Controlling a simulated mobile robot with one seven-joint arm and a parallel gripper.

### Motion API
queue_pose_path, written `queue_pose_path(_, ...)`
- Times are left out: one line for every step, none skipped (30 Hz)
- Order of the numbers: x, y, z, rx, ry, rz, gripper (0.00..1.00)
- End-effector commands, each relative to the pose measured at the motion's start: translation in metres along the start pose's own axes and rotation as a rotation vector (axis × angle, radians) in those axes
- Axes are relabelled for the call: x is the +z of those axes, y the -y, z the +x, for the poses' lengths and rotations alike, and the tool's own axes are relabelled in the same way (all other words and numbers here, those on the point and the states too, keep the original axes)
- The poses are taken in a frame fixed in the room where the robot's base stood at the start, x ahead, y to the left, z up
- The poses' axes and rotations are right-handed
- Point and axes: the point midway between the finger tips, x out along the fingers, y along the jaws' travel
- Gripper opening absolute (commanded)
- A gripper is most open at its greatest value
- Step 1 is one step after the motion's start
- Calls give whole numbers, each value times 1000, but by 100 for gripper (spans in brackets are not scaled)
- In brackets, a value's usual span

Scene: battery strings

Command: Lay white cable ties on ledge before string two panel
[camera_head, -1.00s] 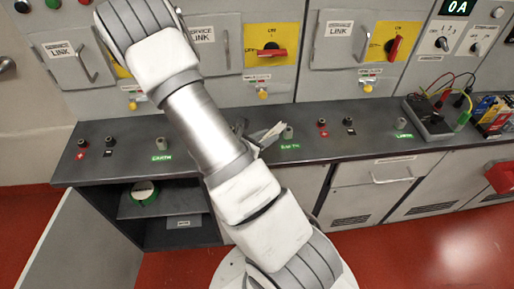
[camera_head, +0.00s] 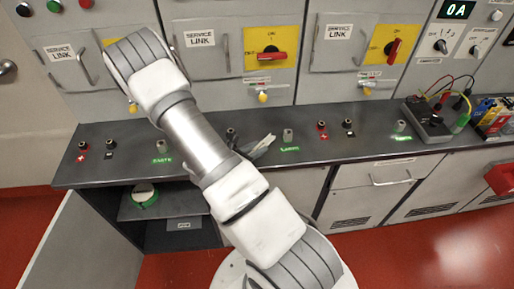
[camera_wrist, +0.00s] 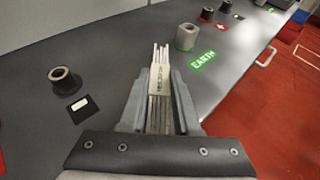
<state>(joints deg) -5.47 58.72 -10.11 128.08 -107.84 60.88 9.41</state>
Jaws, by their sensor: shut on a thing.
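My gripper (camera_wrist: 159,84) is shut on a bundle of white cable ties (camera_wrist: 160,78). A pale printed band wraps the bundle, and the thin ends stick out past the fingertips. In the head view the ties (camera_head: 265,144) show just beyond my arm, over the dark grey ledge (camera_head: 365,149); most of my gripper is hidden behind the arm there. I cannot tell whether the bundle touches the ledge. The middle panel (camera_head: 233,88), with a yellow plate and red switch, stands behind the ledge above the ties. No string number is readable.
Posts rise from the ledge: a grey earth post (camera_wrist: 186,37) stands ahead-right of the ties, and a dark post (camera_wrist: 64,81) stands to their left. A test box (camera_head: 427,120) with leads sits at the right. Bare ledge lies around the gripper between the posts.

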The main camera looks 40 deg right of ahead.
Motion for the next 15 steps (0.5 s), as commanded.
queue_pose_path(-2,0,1,0,0,0,0)
queue_pose_path(-3,0,1,0,0,0,0)
queue_pose_path(-4,0,2,0,0,0,0)
queue_pose_path(-3,0,1,0,0,0,36)
queue_pose_path(-2,0,1,0,0,0,41)
queue_pose_path(-2,0,1,0,0,0,48)
queue_pose_path(-2,0,1,0,0,0,54)
queue_pose_path(-2,0,1,0,0,0,59)
queue_pose_path(-2,0,1,0,0,-1,60)
queue_pose_path(-2,0,1,0,0,-1,60)
queue_pose_path(-2,0,1,0,0,-1,60)
queue_pose_path(-2,0,1,0,0,-1,60)
queue_pose_path(-2,0,1,0,0,-1,60)
queue_pose_path(-2,0,1,0,0,-1,60)
queue_pose_path(-2,0,1,0,0,-1,60)
